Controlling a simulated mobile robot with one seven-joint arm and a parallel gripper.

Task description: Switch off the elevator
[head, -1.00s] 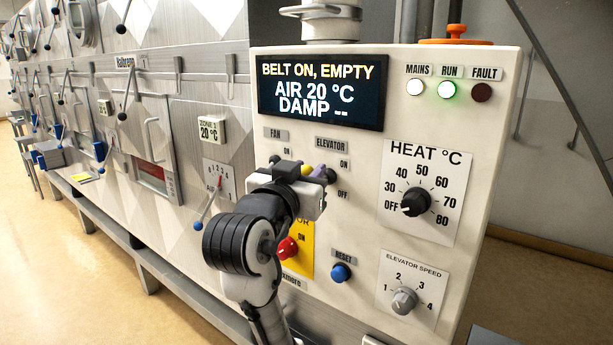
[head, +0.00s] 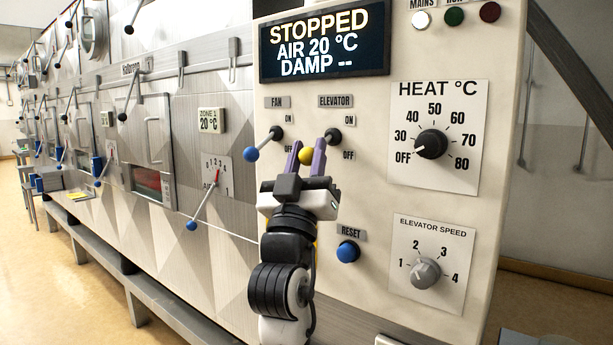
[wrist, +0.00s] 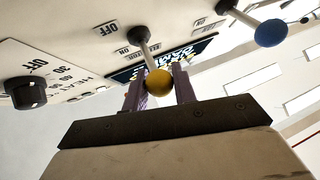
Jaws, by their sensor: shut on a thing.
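The elevator lever (head: 334,135) sticks out from the panel under its ELEVATOR label and ends in a yellow ball (head: 306,155). In the head view it slants down and left from its pivot, much like the fan lever beside it. My gripper (head: 305,157) is shut on the yellow ball, with one purple finger on each side. The wrist view shows the ball (wrist: 158,82) between the fingers. The display (head: 323,38) reads STOPPED, AIR 20 °C, DAMP --. The green run lamp (head: 454,15) is dark and the white mains lamp (head: 421,19) is lit.
The fan lever with a blue ball (head: 251,154) stands close on the left. The blue reset button (head: 348,252) is below right of my gripper. The heat knob (head: 431,144), at OFF, and the elevator speed knob (head: 425,273) are further right.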

